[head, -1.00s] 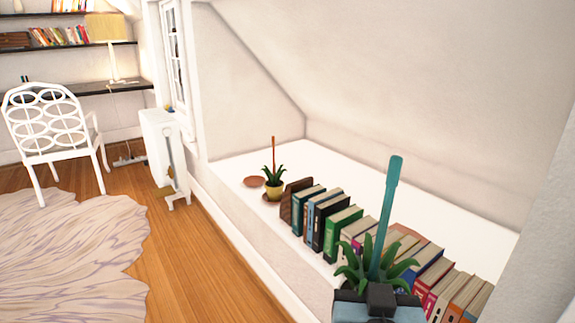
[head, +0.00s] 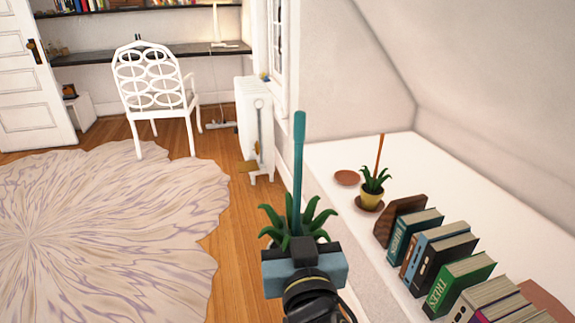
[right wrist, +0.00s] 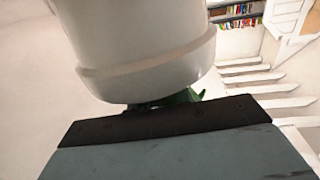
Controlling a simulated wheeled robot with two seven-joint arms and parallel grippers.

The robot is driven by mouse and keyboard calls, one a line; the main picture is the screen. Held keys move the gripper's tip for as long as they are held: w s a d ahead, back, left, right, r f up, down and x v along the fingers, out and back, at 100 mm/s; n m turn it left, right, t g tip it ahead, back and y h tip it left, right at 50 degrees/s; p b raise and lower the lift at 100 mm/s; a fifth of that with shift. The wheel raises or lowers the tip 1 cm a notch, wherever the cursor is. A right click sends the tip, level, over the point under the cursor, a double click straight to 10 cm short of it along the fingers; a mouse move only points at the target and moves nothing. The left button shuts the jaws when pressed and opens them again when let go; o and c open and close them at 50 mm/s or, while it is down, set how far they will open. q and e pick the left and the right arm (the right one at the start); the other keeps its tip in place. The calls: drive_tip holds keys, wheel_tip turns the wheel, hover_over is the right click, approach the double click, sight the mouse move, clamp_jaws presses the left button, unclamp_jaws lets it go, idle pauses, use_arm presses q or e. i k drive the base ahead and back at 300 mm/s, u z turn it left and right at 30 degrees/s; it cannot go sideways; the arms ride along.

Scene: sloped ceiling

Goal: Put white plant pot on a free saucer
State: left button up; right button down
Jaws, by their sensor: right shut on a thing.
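The white plant pot (right wrist: 150,45) fills the upper part of the right wrist view, its rim against the dark edge of my right gripper. In the head view its green leaves and tall teal stick show beyond my right gripper (head: 303,250), which is shut on it and hides most of the pot. Gripper and pot are left of the white ledge (head: 338,152). An empty terracotta saucer (head: 347,178) lies on the ledge, ahead and to the right. A second saucer (head: 369,206) holds a yellow pot (head: 372,197) with a plant and an orange stick. My left gripper is not in view.
A brown bookend (head: 397,222) and a row of books (head: 455,280) stand on the ledge nearer me. The sloped ceiling (head: 480,70) comes down over it. A white radiator (head: 253,125) and a white chair (head: 152,80) stand farther off. Wood floor and a rug are at left.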

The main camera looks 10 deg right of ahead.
sight(347, 178)
drive_tip(key=u, duration=0.55)
drive_tip(key=i, duration=2.65)
drive_tip(key=z, duration=1.05)
drive_tip(key=i, duration=0.75)
drive_tip(key=z, duration=0.9)
drive_tip(key=i, duration=0.3)
drive_tip(key=z, duration=0.3)
